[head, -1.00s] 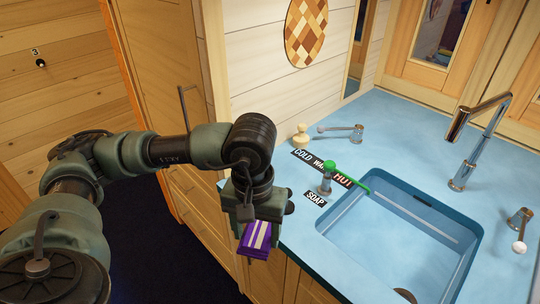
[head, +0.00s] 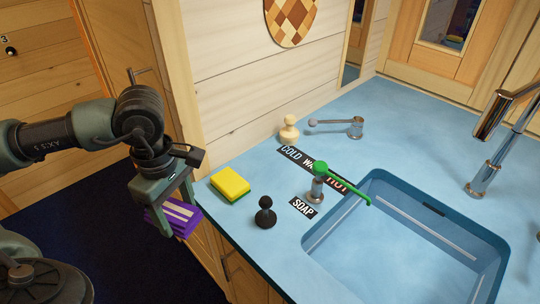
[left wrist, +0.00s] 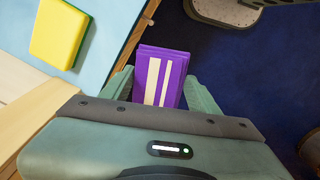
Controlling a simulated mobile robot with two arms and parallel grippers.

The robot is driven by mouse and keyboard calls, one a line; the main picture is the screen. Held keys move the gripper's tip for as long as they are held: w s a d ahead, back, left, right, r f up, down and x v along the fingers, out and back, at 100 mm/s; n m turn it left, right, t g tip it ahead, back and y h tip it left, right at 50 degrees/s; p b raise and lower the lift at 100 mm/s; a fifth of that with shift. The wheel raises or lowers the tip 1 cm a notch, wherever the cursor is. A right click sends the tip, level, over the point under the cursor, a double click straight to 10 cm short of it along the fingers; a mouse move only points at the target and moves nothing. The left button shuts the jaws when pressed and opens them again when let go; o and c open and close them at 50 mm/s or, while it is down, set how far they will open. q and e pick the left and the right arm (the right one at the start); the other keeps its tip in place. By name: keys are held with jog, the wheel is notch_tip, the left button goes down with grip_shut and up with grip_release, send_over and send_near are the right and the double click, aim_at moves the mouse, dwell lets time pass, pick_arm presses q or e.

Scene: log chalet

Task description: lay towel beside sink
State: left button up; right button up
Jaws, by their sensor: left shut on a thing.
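My left gripper (head: 170,208) is shut on a folded purple towel (head: 178,218) with pale stripes. It holds the towel over the dark floor, just left of the counter's front edge. In the left wrist view the towel (left wrist: 160,76) sits between the two fingers. The blue sink (head: 400,243) is set into the light blue counter (head: 240,215) at the right. My right gripper is not in view.
A cream knob-shaped piece (head: 289,129) and chrome lever (head: 338,127) are farther back. A chrome faucet (head: 500,140) rises at right.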

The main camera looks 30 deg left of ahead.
pick_arm(q)
jog(key=w+d+p, duration=0.1)
jog(key=w, duration=0.3)
jog(key=w+d+p, duration=0.1)
jog(key=w+p, duration=0.1)
jog(key=w, duration=0.2)
jog(key=w+d+p, duration=0.1)
jog(key=w, duration=0.4)
jog(key=shift+d+r, duration=0.2)
jog(key=shift+d, duration=0.1)
send_over(268, 167)
jog(key=shift+f, duration=0.25)
notch_tip(268, 167, down, 4)
jog(key=shift+r+b, duration=0.25)
jog(key=shift+b, duration=0.7)
jog(key=shift+w, duration=0.1)
jog(key=shift+f, duration=0.2)
jog(key=o, duration=1.2)
jog(key=shift+r, duration=0.15)
notch_tip(268, 167, up, 12)
jog(key=p, duration=0.7)
jog(key=shift+r, duration=0.1)
